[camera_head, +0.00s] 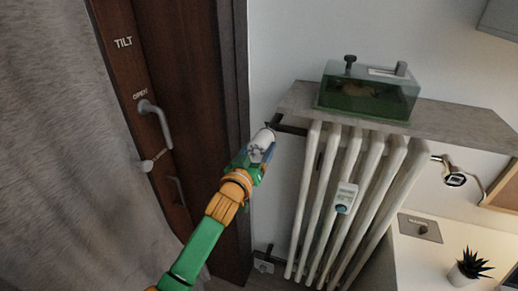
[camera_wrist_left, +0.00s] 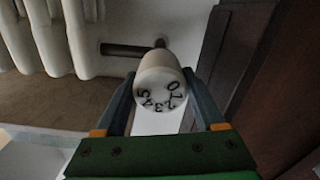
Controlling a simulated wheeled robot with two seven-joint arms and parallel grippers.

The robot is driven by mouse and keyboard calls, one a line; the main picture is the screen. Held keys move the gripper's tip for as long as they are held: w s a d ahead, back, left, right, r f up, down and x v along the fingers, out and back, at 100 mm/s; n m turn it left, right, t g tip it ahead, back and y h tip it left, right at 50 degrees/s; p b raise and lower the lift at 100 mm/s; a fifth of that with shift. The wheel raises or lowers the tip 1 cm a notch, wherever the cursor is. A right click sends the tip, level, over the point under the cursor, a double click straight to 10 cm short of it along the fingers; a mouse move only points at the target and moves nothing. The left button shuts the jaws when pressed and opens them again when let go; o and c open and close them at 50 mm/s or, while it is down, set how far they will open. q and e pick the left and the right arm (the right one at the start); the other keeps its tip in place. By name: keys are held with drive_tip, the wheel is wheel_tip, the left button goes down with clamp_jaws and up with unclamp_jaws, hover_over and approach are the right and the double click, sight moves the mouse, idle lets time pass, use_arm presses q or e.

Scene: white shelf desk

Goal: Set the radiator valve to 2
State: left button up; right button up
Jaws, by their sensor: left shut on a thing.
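The radiator valve (camera_head: 263,138) is a white round knob at the upper left end of the white radiator (camera_head: 328,200). In the left wrist view the valve (camera_wrist_left: 160,72) shows its end face, with black numbers from 5 at left, round the lower rim, to 0 at right. No index mark is visible, so I cannot tell the setting. My left gripper (camera_head: 257,152) is shut on the valve; in the wrist view its blue-grey fingers (camera_wrist_left: 160,88) lie on either side of the knob. My right gripper is in neither view.
A grey shelf (camera_head: 450,122) above the radiator carries a green glass tank (camera_head: 366,98). A brown door with a grey handle (camera_head: 157,120) is to the left, beside a grey curtain (camera_head: 50,170). A white desk (camera_head: 425,262) with a plant (camera_head: 467,270) is at right.

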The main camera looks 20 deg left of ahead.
sight(256, 153)
use_arm(q)
drive_tip(key=m+p, duration=0.1)
drive_tip(key=m, duration=0.2)
drive_tip(key=shift+r+p, duration=0.1)
drive_tip(key=shift+p, duration=0.2)
drive_tip(key=m+p, duration=0.1)
drive_tip(key=m, duration=0.4)
drive_tip(key=shift+a+m, duration=0.1)
drive_tip(key=shift+m, duration=0.4)
drive_tip(key=o, duration=1.4)
drive_tip(key=shift+c, duration=0.2)
drive_tip(key=s, duration=0.7)
drive_tip(key=shift+a, duration=0.1)
